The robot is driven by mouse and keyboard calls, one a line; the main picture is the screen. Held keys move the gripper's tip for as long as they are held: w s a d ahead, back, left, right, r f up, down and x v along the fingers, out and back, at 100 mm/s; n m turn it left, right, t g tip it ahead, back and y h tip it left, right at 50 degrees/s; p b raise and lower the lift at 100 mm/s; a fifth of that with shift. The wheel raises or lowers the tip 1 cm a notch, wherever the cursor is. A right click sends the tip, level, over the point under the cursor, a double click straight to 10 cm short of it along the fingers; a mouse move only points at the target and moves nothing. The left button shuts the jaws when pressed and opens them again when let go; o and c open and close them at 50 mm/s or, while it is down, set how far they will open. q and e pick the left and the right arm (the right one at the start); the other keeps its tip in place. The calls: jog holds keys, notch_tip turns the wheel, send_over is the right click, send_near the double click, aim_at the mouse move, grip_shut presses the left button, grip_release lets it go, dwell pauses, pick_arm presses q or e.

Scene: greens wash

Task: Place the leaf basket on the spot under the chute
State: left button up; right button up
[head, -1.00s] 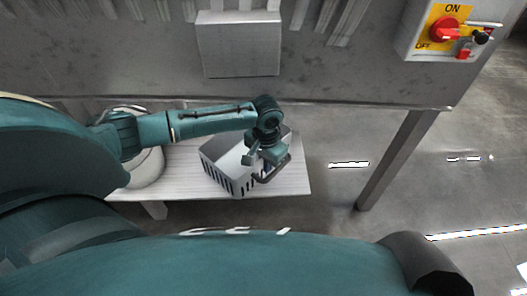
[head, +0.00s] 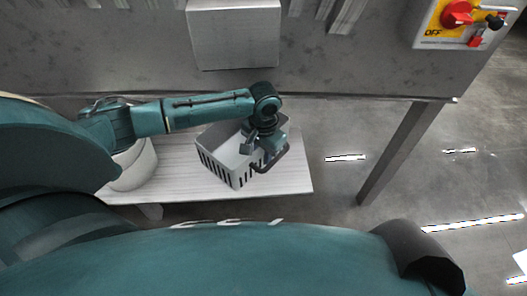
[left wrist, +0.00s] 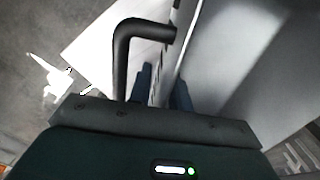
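The leaf basket (head: 222,148) is a grey open box with slotted sides, over the pale shelf (head: 180,178) below the steel panel. I cannot tell whether it touches the shelf. My left gripper (head: 262,158) is at the basket's right end, by its dark handle (head: 284,158). In the left wrist view, my left gripper's fingers (left wrist: 162,90) straddle the basket's wall (left wrist: 186,45) and look closed on it, with the handle (left wrist: 122,45) beside them. The chute (head: 234,36) is a grey box on the panel above and behind the basket. No marked spot shows. My right gripper is out of view.
A white round container (head: 136,168) stands on the shelf's left part, partly behind my left arm. A metal leg (head: 398,150) stands to the right. A switch box (head: 465,22) with a red knob is at the top right. The shelf is bare between container and basket.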

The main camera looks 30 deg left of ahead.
pick_arm(q)
jog(key=shift+o, duration=0.3)
notch_tip(320, 180, up, 12)
jog(key=s+d+f+m+t+h, duration=0.2)
jog(key=s+d+f+t+h, duration=0.25)
jog(key=d+f, duration=0.75)
jog(key=s+a+f+n+t+y, duration=0.1)
jog(key=s+a+t, duration=0.3)
jog(key=s, duration=0.7)
jog(key=shift+f+n+t, duration=0.3)
jog(key=shift+t, duration=0.75)
jog(key=shift+a, duration=0.1)
jog(key=shift+p, duration=0.4)
